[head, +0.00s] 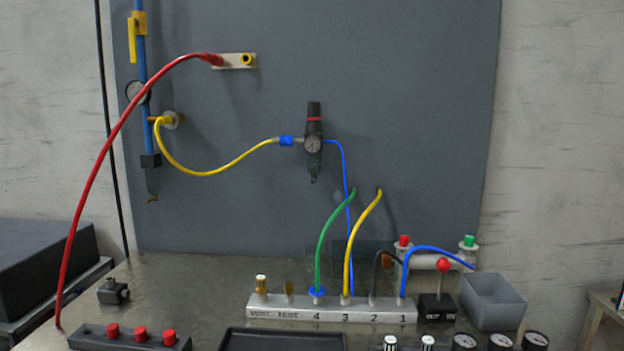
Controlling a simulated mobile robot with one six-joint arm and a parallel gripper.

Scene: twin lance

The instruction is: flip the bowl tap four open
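A pale manifold block (272,313) stands on the bench, marked VENT, TEST, 4, 3, 2 and 1 from left to right. At 4, a green hose (321,252) rises from a blue collar (317,292) and curves up to the right. Any tap lever at 4 is too small to make out, and I cannot tell whether it is open or shut. A clear-looking bowl (153,180) hangs under the blue pipe at the left of the panel, with a small brass-coloured piece (152,199) at its bottom. My gripper is not in view.
A yellow hose (362,236) and a blue hose (430,249) rise from the manifold. A red hose (88,195) arches across the left. A grey bin (494,302) and a red-knobbed black box (436,306) stand right.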

